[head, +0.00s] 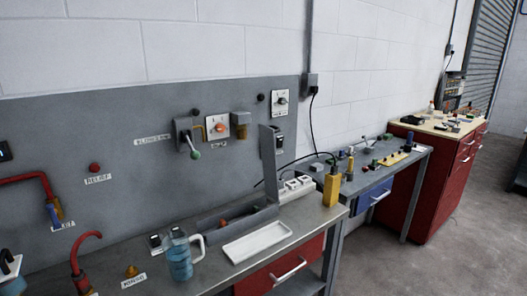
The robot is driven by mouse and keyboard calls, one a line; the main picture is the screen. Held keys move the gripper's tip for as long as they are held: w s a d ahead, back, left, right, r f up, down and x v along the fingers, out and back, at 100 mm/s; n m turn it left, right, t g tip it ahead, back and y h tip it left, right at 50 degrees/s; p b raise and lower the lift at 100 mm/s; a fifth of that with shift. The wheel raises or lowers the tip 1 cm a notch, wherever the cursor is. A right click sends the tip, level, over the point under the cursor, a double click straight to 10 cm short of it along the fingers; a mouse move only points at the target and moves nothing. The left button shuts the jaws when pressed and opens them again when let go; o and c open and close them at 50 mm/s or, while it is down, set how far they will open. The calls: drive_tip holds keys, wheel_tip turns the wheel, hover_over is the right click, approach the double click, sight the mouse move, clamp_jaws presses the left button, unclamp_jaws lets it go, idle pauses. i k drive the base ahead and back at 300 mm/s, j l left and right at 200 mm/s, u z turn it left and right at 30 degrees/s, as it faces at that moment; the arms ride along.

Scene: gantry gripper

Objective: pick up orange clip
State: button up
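I cannot clearly make out an orange clip. A small orange-red thing (223,223) shows inside the open grey box (268,212) on the near bench; its shape is too small to tell. A small orange-brown piece (131,271) stands on the front left of the bench behind a white label. An orange round knob (219,128) sits on a white plate on the wall panel. My gripper is not in view.
A blue jug (180,262) and a white tray (258,242) stand near the bench's front edge. A yellow device (332,186) stands at its right end. A second bench (415,155) and a red cabinet (452,180) lie beyond. The floor (440,255) at right is clear.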

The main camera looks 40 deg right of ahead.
sight(222, 222)
drive_tip(key=i+l+u, duration=0.2)
drive_tip(key=l, duration=0.75)
drive_tip(key=i+l+u, duration=0.15)
drive_tip(key=l, duration=0.8)
drive_tip(key=l+u, duration=0.2)
drive_tip(key=l, duration=1.25)
drive_tip(key=k+l+u, duration=0.15)
drive_tip(key=l, duration=0.75)
drive_tip(key=k, duration=0.4)
drive_tip(key=u, duration=0.4)
drive_tip(key=i+l+u, duration=0.15)
drive_tip(key=i+l, duration=0.25)
drive_tip(key=l, duration=0.15)
